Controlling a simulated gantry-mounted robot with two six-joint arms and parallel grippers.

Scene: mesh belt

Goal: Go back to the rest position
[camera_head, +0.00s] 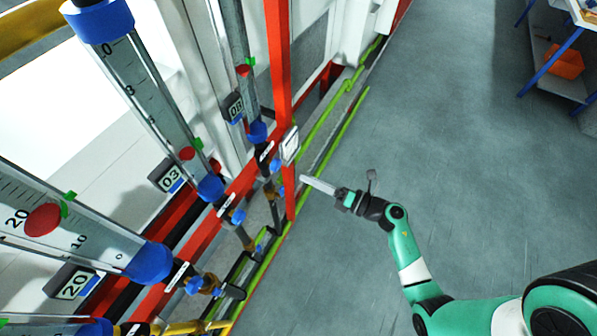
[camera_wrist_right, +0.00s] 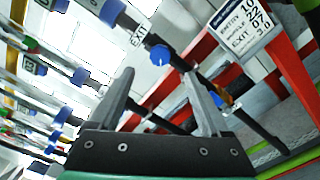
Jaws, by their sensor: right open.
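My right gripper (camera_head: 308,182) is at the end of my green and white arm, which comes in from the lower right. Its pale fingers point left, towards the white card and the red post. In the right wrist view, my right gripper (camera_wrist_right: 160,82) shows two grey fingers spread apart with nothing between them. Pipes and a blue knob appear behind the fingers there. I cannot tell the exact gap between the fingertips and the card. My left gripper is not in view.
Graduated tubes (camera_head: 160,105) with blue caps line the left. A red post (camera_head: 279,70) carries a printed card (camera_head: 290,145), seen too in the wrist view (camera_wrist_right: 247,27). Open grey floor (camera_head: 440,130) lies right. A shelf with an orange bin (camera_head: 565,63) stands upper right.

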